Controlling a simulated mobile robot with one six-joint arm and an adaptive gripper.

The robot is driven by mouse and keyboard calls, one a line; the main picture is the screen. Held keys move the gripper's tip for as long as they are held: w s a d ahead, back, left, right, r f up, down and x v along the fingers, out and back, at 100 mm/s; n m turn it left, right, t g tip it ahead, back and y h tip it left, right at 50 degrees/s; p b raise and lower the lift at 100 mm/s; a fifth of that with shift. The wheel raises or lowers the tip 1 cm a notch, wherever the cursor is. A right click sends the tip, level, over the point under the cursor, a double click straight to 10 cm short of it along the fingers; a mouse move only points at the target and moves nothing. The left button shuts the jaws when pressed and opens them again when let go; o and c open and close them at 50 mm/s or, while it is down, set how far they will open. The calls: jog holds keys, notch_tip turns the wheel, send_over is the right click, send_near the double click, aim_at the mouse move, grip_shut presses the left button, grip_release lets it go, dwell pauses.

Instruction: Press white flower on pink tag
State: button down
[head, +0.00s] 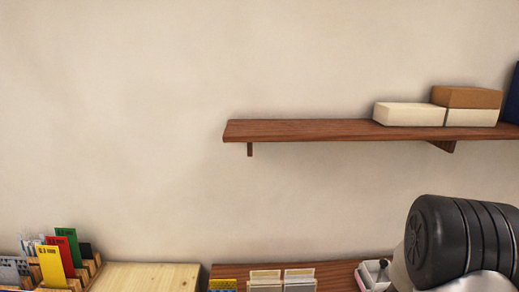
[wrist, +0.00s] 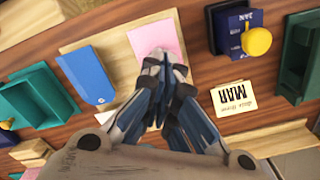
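The pink tag (wrist: 160,36) lies on a pale wooden board in the wrist view. My gripper (wrist: 166,66) reaches over the board, and its fingertips cover the near edge of the tag. The fingertips are close together. A pale bit shows at the tips, but I cannot tell whether it is a held thing or part of the fingers. I cannot make out a white flower stamp or any print on the tag. In the head view neither the gripper nor the pink tag shows.
A blue card (wrist: 88,76) shares the board (wrist: 118,42). To the right are a navy box (wrist: 232,28) with a yellow knob (wrist: 257,41), a MAR card (wrist: 233,98) and a dark green holder (wrist: 298,62). Teal trays (wrist: 38,95) stand left. A wall shelf (head: 310,130) is above.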

jog(key=shift+f+b, duration=0.85)
jog(key=shift+f, duration=0.25)
dwell(1.4)
jog(key=shift+r+p, duration=2.8)
jog(key=shift+r, duration=0.8)
notch_tip(320, 180, up, 10)
jog(key=a+n+t, duration=0.1)
jog(key=a, duration=0.2)
jog(key=s+a+r+n+t, duration=0.1)
jog(key=s+a+r, duration=0.3)
jog(key=r, duration=0.5)
jog(key=s+a+r+n+t, duration=0.2)
jog(key=s+a+r+n, duration=0.1)
jog(key=s+r, duration=0.6)
jog(key=shift+s+a+r+n+t, duration=0.3)
jog(key=shift+a+r, duration=0.1)
jog(key=shift+r, duration=0.25)
